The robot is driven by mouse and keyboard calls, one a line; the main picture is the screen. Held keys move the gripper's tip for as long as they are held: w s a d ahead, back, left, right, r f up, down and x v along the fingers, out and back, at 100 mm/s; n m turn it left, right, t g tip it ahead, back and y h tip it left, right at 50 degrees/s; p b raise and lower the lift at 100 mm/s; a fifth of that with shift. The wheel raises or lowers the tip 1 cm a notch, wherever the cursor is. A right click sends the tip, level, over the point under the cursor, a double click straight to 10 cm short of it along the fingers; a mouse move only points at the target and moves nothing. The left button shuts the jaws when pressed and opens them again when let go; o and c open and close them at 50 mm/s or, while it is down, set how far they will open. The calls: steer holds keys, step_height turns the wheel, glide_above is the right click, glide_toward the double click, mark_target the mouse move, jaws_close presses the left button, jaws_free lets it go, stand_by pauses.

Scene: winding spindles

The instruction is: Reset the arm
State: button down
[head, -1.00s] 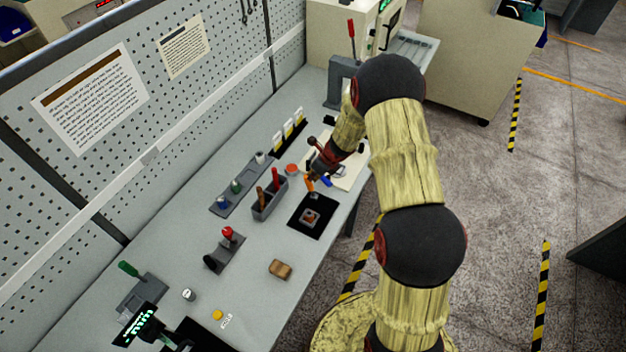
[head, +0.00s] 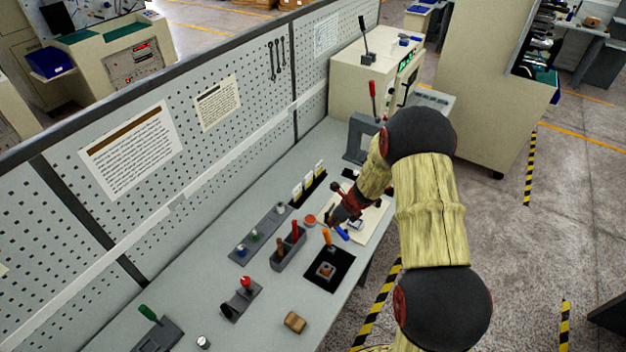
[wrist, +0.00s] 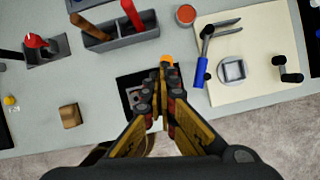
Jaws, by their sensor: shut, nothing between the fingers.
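My gripper (head: 337,218) is at the end of my arm, above the workbench (head: 190,300) near its front edge. In the wrist view its fingers (wrist: 163,78) are together and nothing shows between them. An orange-handled tool (head: 326,237) stands just beyond the fingertips; its orange end (wrist: 166,58) is partly hidden by them in the wrist view. A small square metal fixture (head: 326,270) sits on a black mat (head: 343,263) below, partly covered by the fingers in the wrist view.
A cream board (head: 372,222) holds blue-handled pliers (wrist: 201,72) and a square metal part (wrist: 232,70). A grey holder (head: 290,250) with red and brown handles, a red-knobbed fixture (head: 240,300) and a wooden block (head: 294,322) stand nearby. A pegboard (head: 150,190) runs behind.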

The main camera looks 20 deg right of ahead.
steer(key=s+a+r+n+b, duration=0.3)
steer(key=s+n+b, duration=0.7)
steer(key=s, duration=0.1)
steer(key=s+a+r+n+t+h+b, duration=0.1)
steer(key=s+a+r+n+b, duration=0.2)
steer(key=s+n+b, duration=0.7)
steer(key=s+a+r+n+h+b, duration=0.1)
steer(key=s+a+r+n+b, duration=0.2)
steer(key=s+n+b, duration=0.7)
steer(key=shift+s+a+n+t+b, duration=0.3)
steer(key=shift+s+a+b, duration=0.1)
steer(key=shift+s+a, duration=0.55)
